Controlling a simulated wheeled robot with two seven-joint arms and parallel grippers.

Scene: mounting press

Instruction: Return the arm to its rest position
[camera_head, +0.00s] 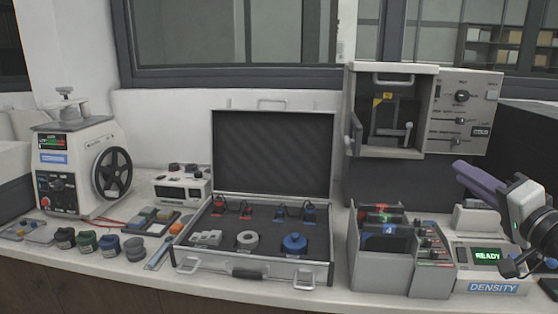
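My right arm comes in at the right edge, with a purple-grey link and a pale wrist. My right gripper (518,266) is dark and hangs over the right end of the bench, beside the density unit (492,258), whose green display reads READY. The gripper overlaps that unit's right side in the picture, and I cannot tell whether they touch. Its fingers are small and partly cut off by the frame edge, so their opening is unclear. I see no object in it. My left gripper is not in view.
An open case (256,268) stands mid-bench. A grey numbered rack (384,262) stands left of the density unit, below the mounting press (393,115). A machine with a black wheel (112,172) and several small jars (86,242) are at left. Space above the case is free.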

